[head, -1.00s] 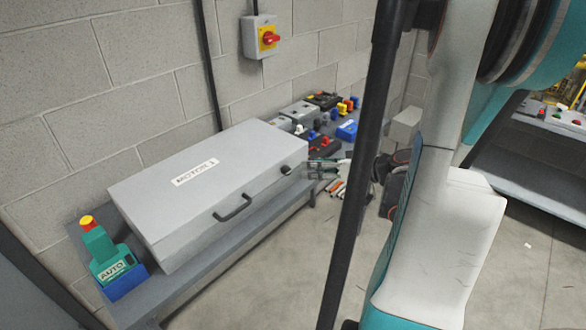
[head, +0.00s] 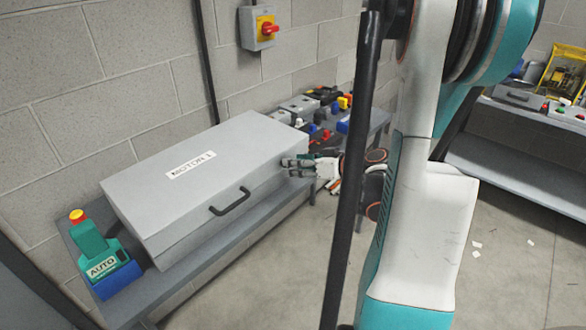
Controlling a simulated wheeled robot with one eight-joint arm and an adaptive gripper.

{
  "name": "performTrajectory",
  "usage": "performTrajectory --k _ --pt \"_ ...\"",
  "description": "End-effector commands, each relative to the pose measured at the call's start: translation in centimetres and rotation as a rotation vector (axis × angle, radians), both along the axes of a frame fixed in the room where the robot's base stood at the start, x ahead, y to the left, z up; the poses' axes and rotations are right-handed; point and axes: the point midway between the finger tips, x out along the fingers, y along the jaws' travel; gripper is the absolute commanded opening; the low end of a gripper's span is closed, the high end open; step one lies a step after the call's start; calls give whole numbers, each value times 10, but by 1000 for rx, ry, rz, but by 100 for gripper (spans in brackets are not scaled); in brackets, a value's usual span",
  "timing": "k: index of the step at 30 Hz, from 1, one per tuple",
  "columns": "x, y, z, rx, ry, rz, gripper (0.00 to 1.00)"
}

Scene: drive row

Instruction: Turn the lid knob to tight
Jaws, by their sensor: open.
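The grey box (head: 215,165) labelled "MOTOR 1" lies on the bench with its lid down. A dark handle (head: 230,202) is on its front face. The small dark lid knob near the right end of that face is hidden behind my gripper. My gripper (head: 290,168) is open, with its fingers at the right front of the box where the knob sits. I cannot tell whether the fingers touch the knob or stand around it, nor which way the knob points.
A green and blue "AUTO" station (head: 105,262) with a red and yellow button stands left of the box. A red and yellow switch (head: 268,28) is on the wall. Several small control boxes (head: 325,105) crowd the bench's far end.

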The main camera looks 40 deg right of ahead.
Motion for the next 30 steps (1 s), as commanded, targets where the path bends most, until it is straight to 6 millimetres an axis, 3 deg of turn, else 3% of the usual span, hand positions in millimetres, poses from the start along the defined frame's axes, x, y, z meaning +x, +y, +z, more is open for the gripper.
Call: performTrajectory --k 6,16,22,30 --pt "19 3 -8 1 0 1 44" --pt "21 3 -8 1 -1 -2 44" --pt "21 3 -8 1 0 0 1" --pt "21 3 -8 9 1 0 0"
